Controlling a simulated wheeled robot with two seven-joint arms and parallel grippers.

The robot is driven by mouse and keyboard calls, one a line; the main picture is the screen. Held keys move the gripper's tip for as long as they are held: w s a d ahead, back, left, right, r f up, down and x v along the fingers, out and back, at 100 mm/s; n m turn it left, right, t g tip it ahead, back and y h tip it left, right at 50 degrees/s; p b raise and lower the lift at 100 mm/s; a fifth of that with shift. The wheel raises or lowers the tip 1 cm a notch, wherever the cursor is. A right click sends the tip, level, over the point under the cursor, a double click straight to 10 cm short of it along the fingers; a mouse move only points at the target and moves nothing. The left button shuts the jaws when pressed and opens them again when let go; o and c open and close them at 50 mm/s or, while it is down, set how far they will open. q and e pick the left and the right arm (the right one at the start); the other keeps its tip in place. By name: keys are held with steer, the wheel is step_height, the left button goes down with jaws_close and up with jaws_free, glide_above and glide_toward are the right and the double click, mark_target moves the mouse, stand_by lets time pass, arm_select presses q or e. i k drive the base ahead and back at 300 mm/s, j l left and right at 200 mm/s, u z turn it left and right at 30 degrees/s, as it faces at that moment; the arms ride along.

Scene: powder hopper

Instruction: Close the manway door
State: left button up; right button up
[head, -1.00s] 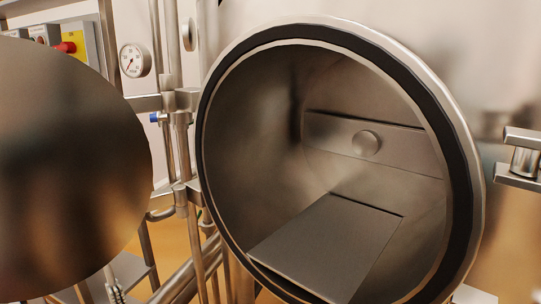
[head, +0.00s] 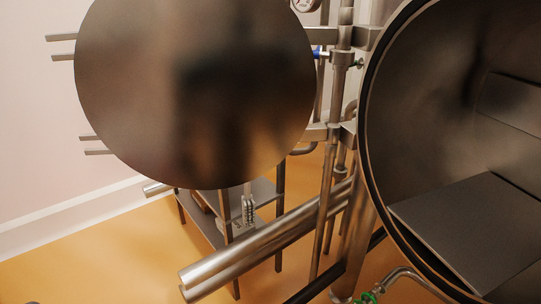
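The manway door (head: 190,95) is a round, brushed-metal disc in the upper left of the head view. It stands swung open to the left of the round manway opening (head: 440,110), which has a black gasket around its rim and is cut off by the right edge. Hinge brackets and vertical bars (head: 340,130) stand between the door and the opening. A dark flat plate (head: 475,225) lies inside the opening. Neither of my grippers shows in the head view.
Thick metal pipes (head: 265,240) run low under the door. A small table (head: 215,215) stands behind them. A bent pipe with a green fitting (head: 375,292) is at the bottom right. Orange floor (head: 90,260) is clear at the lower left, beside a pale wall (head: 40,110).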

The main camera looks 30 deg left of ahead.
mark_target(190, 95)
steer(key=j+z, duration=0.25)
steer(key=j, duration=0.6)
steer(key=j+z, duration=0.2)
steer(key=j, duration=0.65)
steer(key=j+z, duration=0.25)
steer(key=j, duration=0.55)
steer(key=j+z, duration=0.3)
steer(key=j, duration=0.15)
steer(key=k+j+z, duration=0.1)
steer(key=j+z, duration=0.25)
steer(key=j, duration=0.15)
steer(key=k+j+z, duration=0.1)
steer(key=j+z, duration=0.2)
steer(key=j, duration=0.15)
steer(key=j+z, duration=0.6)
steer(key=i+j, duration=0.05)
